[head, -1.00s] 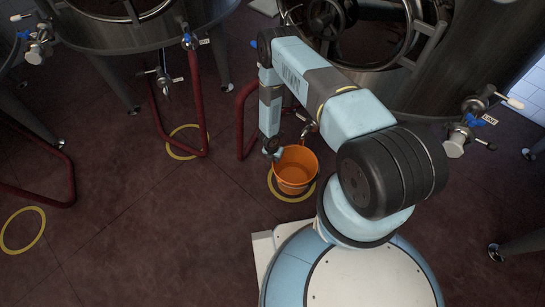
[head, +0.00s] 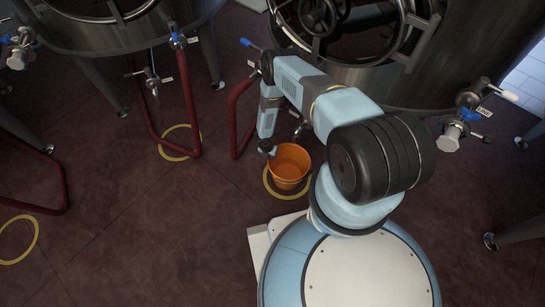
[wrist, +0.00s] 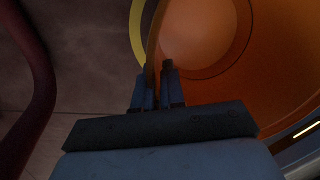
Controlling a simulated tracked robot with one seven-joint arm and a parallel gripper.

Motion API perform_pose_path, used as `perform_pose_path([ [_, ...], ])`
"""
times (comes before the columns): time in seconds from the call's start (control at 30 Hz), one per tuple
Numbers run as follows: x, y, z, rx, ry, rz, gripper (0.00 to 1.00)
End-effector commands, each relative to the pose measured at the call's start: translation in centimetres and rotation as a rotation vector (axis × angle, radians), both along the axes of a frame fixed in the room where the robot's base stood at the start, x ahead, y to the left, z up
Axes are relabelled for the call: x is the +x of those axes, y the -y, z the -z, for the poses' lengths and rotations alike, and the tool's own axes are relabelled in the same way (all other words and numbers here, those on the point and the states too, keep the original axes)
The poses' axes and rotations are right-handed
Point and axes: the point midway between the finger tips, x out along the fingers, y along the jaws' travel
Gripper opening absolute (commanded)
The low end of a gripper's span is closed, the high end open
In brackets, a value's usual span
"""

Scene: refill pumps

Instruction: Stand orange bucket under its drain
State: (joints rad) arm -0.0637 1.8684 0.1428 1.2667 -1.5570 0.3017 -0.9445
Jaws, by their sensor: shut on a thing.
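The orange bucket (head: 290,165) looks upright and empty, over a yellow floor ring (head: 286,197). It covers the ring's far part, and the near arc shows in front of it. My gripper (head: 270,152) is shut on the bucket's left rim. In the wrist view, the fingers (wrist: 158,85) straddle the rim, with the orange bucket wall (wrist: 270,75) filling the right side. A small drain tap (head: 298,126) hangs from the right tank just behind the bucket, partly hidden by my arm. I cannot tell whether the bucket's base touches the floor.
A red bent pipe (head: 233,118) stands just left of the bucket. Another yellow ring (head: 180,156) lies under the left tank's drain (head: 152,82), and one more ring (head: 18,240) is at far left. The right tank (head: 440,60) rises behind. Floor at front left is clear.

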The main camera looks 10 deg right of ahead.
Motion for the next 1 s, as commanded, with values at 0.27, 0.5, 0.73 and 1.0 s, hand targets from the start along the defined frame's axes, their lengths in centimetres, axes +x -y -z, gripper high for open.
perform_pose_path([
  [0.27, 0.0, 0.0, 0.1, 0.0, 0.0, -0.002, 0.12],
  [0.5, 0.0, 0.0, 0.1, 0.0, 0.0, -0.001, 0.35],
  [0.73, 0.0, 0.1, 0.0, -0.001, -0.001, 0.0, 0.35],
  [1.0, 0.1, -0.2, -1.8, -0.001, 0.0, -0.002, 0.35],
])
